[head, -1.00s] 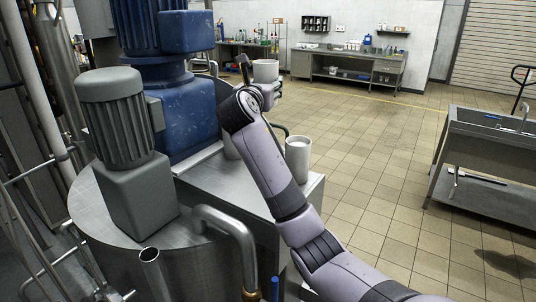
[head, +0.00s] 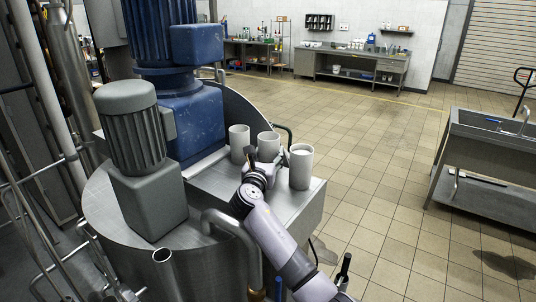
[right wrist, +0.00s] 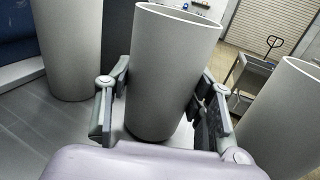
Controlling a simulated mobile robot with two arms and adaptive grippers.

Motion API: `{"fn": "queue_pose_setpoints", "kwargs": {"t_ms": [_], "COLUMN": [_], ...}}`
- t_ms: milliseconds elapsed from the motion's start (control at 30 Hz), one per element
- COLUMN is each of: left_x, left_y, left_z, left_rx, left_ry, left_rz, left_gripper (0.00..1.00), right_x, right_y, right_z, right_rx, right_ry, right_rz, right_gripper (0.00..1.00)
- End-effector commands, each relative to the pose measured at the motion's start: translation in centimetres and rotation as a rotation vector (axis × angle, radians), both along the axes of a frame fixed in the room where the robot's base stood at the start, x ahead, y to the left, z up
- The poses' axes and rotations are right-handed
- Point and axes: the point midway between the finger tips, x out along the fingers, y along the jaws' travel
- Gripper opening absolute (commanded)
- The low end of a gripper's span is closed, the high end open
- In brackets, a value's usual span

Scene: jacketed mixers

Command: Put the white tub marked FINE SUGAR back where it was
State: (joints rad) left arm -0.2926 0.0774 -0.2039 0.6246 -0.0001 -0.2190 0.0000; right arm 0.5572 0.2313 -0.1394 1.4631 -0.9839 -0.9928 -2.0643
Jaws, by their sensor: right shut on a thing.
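My right gripper (head: 258,164) is shut around a white tub (head: 268,146), between two similar tubs on the mixer's flat metal top. In the right wrist view the held tub (right wrist: 168,70) is upright or nearly so, with the fingers (right wrist: 160,108) on both its sides. Its base is at or very close to the metal top; I cannot tell whether it touches. One tub (head: 239,142) stands to its left and another (head: 300,166) to its right, both apart from it. No FINE SUGAR marking is readable on any tub. My left gripper is not in view.
The metal top (head: 212,181) is bare left of the gripper. A blue motor housing (head: 196,120) and a grey motor (head: 135,130) rise at the left. A bent pipe (head: 238,235) stands in front. A steel sink bench (head: 490,150) is far right, across open tiled floor.

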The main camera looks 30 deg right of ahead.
Motion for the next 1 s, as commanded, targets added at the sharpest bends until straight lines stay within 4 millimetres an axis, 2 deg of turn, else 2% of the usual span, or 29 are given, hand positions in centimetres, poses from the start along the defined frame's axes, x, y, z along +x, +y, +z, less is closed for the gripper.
{"fn": "queue_pose_setpoints", "kwargs": {"t_ms": [133,400,433,700,1000], "left_x": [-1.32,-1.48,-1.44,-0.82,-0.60], "left_y": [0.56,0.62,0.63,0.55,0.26], "left_z": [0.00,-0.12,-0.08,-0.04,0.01], "left_rx": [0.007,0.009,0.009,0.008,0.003], "left_ry": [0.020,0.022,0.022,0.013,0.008], "left_rz": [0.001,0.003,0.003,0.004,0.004], "left_gripper": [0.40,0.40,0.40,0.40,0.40], "right_x": [0.00,0.01,0.00,0.00,0.00], "right_y": [0.01,0.00,0.00,0.00,-0.01], "right_z": [-0.38,-0.69,-0.62,-0.60,-0.48], "right_rx": [-0.001,-0.001,0.000,0.000,0.000], "right_ry": [-0.001,0.001,0.000,0.000,0.000], "right_rz": [0.000,0.000,0.000,0.000,0.000], "right_gripper": [0.10,0.10,0.51,0.69,0.69]}}
